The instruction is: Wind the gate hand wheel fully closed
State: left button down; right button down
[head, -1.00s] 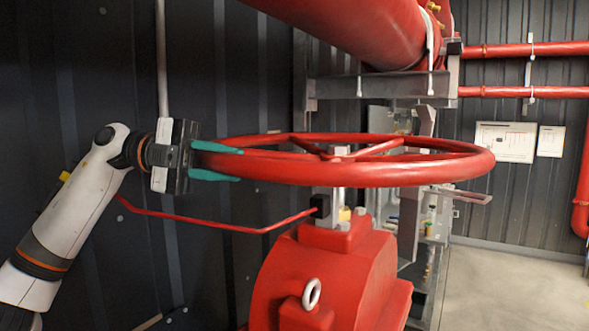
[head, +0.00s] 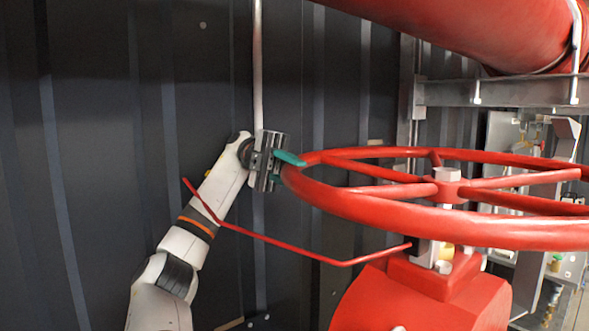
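The red hand wheel (head: 375,208) lies roughly level on a stem above the red valve body (head: 415,300), its right edge cut off by the frame. Spokes run from its hub (head: 447,182) to the rim. My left gripper (head: 291,158) is at the wheel's far left rim, its arm rising from below. One teal finger shows against the rim's upper left side. The other finger is mostly hidden, so I cannot tell how firmly the rim is held. My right gripper is not in view.
A thin bent red rod (head: 290,248) runs from the stem toward the left, passing by my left arm. A thick red pipe (head: 470,30) on a grey bracket (head: 500,92) hangs above the wheel. A dark ribbed wall (head: 110,150) stands close behind my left arm.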

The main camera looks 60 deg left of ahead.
pick_arm(q)
jog(key=c, duration=1.3)
grip_release()
jog(key=shift+c, duration=0.2)
jog(key=shift+o, duration=1.1)
jog(key=shift+w, duration=0.1)
